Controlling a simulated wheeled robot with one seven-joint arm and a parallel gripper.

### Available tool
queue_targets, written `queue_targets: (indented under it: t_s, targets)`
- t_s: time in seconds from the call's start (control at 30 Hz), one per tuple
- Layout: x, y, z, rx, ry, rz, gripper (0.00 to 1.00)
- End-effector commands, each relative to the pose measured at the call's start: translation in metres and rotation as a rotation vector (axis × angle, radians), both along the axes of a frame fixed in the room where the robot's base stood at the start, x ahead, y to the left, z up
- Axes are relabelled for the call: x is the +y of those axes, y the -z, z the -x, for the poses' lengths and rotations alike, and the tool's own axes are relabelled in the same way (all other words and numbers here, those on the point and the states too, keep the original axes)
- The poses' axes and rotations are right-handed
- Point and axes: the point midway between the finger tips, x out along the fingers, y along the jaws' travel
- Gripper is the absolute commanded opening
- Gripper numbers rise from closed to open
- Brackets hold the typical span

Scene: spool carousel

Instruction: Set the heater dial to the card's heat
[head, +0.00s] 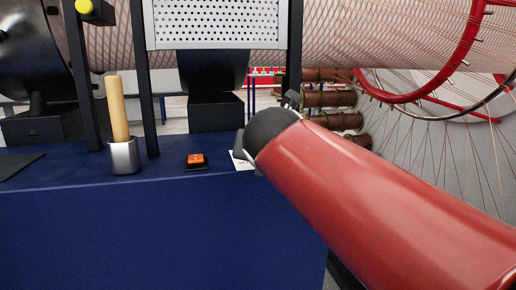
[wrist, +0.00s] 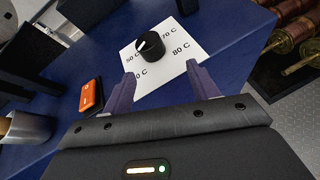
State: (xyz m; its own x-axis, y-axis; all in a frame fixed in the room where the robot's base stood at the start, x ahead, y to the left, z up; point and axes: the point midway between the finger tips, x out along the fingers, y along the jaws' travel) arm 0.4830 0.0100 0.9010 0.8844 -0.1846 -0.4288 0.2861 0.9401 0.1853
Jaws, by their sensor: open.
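The heater dial is a black round knob (wrist: 151,47) on a white plate (wrist: 158,72) marked with temperatures. I read 70 C and 80 C on its right side and what looks like 50 C at the left; another label near the left finger is partly hidden. A pale mark shows on the knob's left part, but its exact setting is unclear. My gripper (wrist: 159,70) is open and empty, its two purple-grey fingers apart on the near side of the knob. In the head view my arm hides the gripper and knob; a plate corner (head: 238,161) shows. I cannot make out a separate heat card.
An orange switch (head: 195,160) sits on the blue bench (head: 130,220), left of the plate. Left of it stands a metal cup (head: 124,156) with a wooden handle (head: 117,108) in it. Dark posts and a perforated panel (head: 217,22) rise behind. Copper spools (head: 328,99) are beyond the bench's right edge.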

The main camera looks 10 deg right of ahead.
Motion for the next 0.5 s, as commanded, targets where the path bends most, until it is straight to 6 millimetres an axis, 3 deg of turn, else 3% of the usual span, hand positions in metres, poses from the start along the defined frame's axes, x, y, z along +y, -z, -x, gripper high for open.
queue_targets:
  t_s: [0.23,0.5]
  targets:
    - [0.006,-0.016,-0.015,-0.011,-0.091,0.188,0.59]
    - [-0.001,-0.001,-0.048,-0.008,-0.093,0.197,0.59]
